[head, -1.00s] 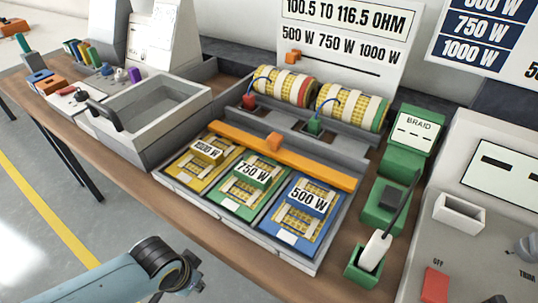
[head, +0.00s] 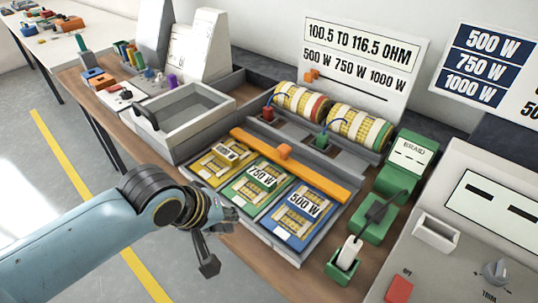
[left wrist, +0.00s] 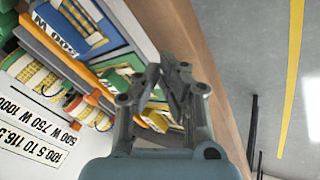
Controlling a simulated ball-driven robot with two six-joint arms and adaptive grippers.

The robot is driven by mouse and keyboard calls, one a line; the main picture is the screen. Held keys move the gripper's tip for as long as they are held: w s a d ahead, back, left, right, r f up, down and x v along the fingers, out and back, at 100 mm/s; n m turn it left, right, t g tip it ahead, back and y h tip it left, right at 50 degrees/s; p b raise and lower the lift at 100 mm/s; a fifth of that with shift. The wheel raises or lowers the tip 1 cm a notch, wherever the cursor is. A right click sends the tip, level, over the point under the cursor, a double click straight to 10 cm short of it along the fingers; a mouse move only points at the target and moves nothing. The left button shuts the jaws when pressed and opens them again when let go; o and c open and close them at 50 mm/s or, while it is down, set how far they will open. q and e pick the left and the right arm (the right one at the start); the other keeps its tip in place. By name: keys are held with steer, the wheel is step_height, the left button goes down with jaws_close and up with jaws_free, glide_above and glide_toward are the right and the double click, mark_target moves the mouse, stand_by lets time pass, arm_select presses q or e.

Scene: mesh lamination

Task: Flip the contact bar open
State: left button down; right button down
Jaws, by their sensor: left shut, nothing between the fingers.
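The orange contact bar (head: 310,172) lies across the back of the tray of three wire mesh panels, with a raised orange block at its middle. It also shows in the left wrist view as an orange strip (left wrist: 45,42), partly hidden by my gripper. My left gripper (head: 209,266) is at the tray's front left side, apart from the bar. Its dark fingers (left wrist: 172,78) are together and empty in the left wrist view. My right gripper is not in view.
The panels are yellow, green (head: 243,188) and blue (head: 283,222). Two wound rolls (head: 360,128) stand behind the bar. A green stand with a white-handled tool (head: 349,251) is at the right. A grey bin (head: 190,128) is at the left.

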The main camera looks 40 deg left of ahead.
arm_select(q)
steer(key=w+n+t, duration=0.1)
steer(key=n, duration=0.2)
steer(key=w+r+n, duration=0.1)
steer(key=w+n, duration=0.1)
steer(key=n, duration=0.1)
steer(key=w+r+n+t+p, duration=0.1)
steer(key=n, duration=0.3)
steer(key=shift+w+a+t+h, duration=0.3)
steer(key=w+r+n+t, duration=0.1)
steer(key=n, duration=0.3)
steer(key=w+a+r+n+t+p, duration=0.1)
steer(key=n, duration=0.2)
steer(key=w+a+r+n, duration=0.1)
steer(key=w+n, duration=0.1)
steer(key=n, duration=0.2)
steer(key=shift+w+a+n+t, duration=0.1)
steer(key=shift+n+t, duration=0.2)
steer(key=shift+t, duration=0.1)
steer(key=n, duration=0.3)
steer(key=shift+w+a+r+t, duration=0.3)
steer(key=shift+w+a+r, duration=0.1)
steer(key=shift+w+f, duration=0.1)
steer(key=shift+w, duration=0.05)
steer(key=b, duration=0.3)
glide_toward(280, 156)
steer(key=x, duration=0.5)
steer(key=shift+w+f, duration=0.1)
steer(key=shift+f, duration=0.15)
steer(key=shift+w, duration=0.1)
